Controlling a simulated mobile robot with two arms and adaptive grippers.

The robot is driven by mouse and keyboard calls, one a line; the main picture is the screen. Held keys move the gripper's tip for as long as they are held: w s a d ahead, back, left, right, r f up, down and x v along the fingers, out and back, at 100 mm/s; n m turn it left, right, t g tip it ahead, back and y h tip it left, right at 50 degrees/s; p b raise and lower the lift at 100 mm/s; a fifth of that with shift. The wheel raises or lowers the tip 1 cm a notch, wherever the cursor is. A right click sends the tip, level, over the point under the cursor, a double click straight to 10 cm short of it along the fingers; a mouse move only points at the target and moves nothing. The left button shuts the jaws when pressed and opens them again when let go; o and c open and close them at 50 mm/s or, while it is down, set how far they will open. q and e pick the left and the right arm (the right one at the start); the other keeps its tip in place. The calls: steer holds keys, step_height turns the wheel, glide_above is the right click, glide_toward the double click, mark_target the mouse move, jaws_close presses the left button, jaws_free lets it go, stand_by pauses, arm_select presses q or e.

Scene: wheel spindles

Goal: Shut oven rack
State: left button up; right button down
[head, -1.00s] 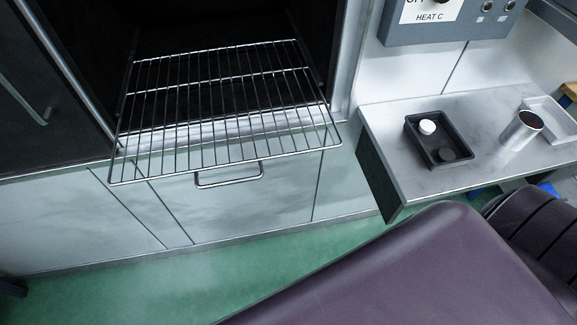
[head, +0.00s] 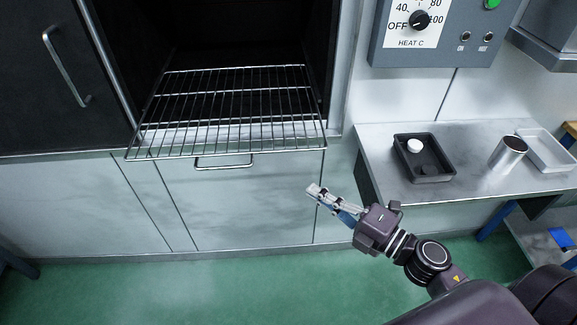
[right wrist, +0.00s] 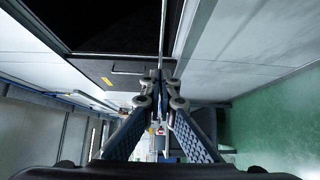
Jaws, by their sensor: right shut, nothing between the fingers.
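The oven rack (head: 230,108) is a wire grid that sticks out of the dark oven opening (head: 240,40) in the head view. Its front edge hangs out over the cabinet front, above a drawer handle (head: 224,165). My right gripper (head: 314,191) is shut and empty. My left gripper is not in view.
The dark oven door (head: 60,80) stands open at the left. A steel side table (head: 400,190) at the right holds a black tray (head: 424,160), a metal cup (head: 508,152) and a white tray (head: 545,150). A control box (head: 420,35) hangs above. Green floor is clear in front.

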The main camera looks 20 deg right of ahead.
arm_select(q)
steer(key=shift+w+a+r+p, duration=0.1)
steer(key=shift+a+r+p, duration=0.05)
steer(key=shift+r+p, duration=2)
arm_select(e)
steer(key=w+d+x, duration=0.1)
steer(key=d+x, duration=0.1)
steer(key=x, duration=1.1)
steer(key=shift+w+d, duration=0.2)
steer(key=shift+d, duration=0.2)
steer(key=shift+f, duration=0.1)
